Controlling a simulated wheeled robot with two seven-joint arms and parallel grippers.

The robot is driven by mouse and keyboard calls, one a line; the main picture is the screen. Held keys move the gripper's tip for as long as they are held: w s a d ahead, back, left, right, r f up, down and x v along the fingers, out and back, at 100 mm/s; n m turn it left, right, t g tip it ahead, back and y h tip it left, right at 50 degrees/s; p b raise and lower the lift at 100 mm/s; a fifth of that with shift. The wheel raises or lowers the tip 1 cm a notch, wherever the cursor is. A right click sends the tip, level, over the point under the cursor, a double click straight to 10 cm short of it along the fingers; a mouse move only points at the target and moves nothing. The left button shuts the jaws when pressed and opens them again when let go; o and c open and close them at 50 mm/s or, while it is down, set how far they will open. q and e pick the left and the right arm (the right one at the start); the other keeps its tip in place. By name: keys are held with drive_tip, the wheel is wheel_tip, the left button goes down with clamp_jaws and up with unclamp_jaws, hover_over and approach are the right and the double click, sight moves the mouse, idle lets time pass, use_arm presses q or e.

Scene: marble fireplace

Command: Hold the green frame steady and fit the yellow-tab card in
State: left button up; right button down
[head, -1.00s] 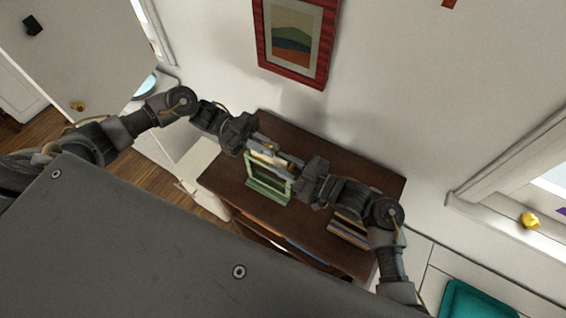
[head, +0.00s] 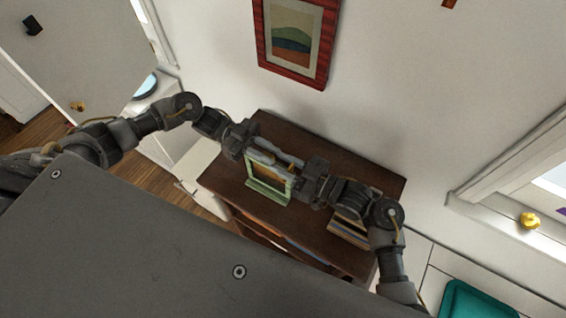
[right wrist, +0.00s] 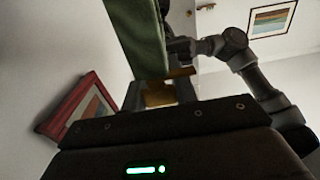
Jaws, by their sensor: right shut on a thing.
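The green frame (head: 267,188) stands on the dark brown cabinet top, below my two grippers in the head view. In the right wrist view its green edge (right wrist: 137,33) rises close to the camera. The card (head: 268,174) shows yellow-orange inside the frame's opening; its upper part is hidden by the fingers. In the right wrist view a yellow-brown piece of it (right wrist: 160,94) shows. My right gripper (head: 287,161) is shut on the card at its top. My left gripper (head: 262,150) is at the frame's upper left; its jaws are too small to read.
The brown cabinet top (head: 330,160) is free behind the grippers. A row of thin books or boards (head: 349,228) lies at its right front. A red-framed picture (head: 325,50) hangs on the wall behind. A teal tray (head: 478,302) is at the lower right.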

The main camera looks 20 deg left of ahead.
idle(0.3)
use_arm(q)
drive_tip(key=shift+r, duration=0.55)
drive_tip(key=shift+o, duration=1.2)
drive_tip(key=shift+r, duration=0.25)
use_arm(e)
drive_tip(key=shift+f, duration=0.1)
use_arm(q)
drive_tip(key=shift+r, duration=2.2)
use_arm(e)
drive_tip(key=c, duration=1)
unclamp_jaws()
drive_tip(key=shift+d, duration=0.15)
